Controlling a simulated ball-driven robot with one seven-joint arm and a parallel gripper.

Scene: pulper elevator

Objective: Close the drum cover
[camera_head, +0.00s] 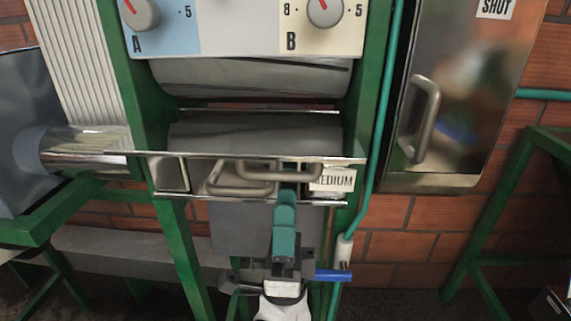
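The drum cover appears to be the shiny curved metal cover (250,78) under the dial panel, with a dark gap below it. A rounded grey metal drum surface (255,135) shows beneath that gap. In front is a metal front panel (205,192) with a bent grey bar handle (245,173); part of the handle may be its reflection. My gripper (287,183), at the end of my teal arm, is at the right part of this handle. Its fingertips are small and partly hidden, so I cannot tell whether they hold the bar.
A label reading MEDIUM (334,180) is just right of the handle. Dials A (139,12) and B (325,9) are above. Green frame posts flank the machine. A metal cabinet (462,95) with a handle (420,120) stands right. A metal cylinder (85,150) is at left.

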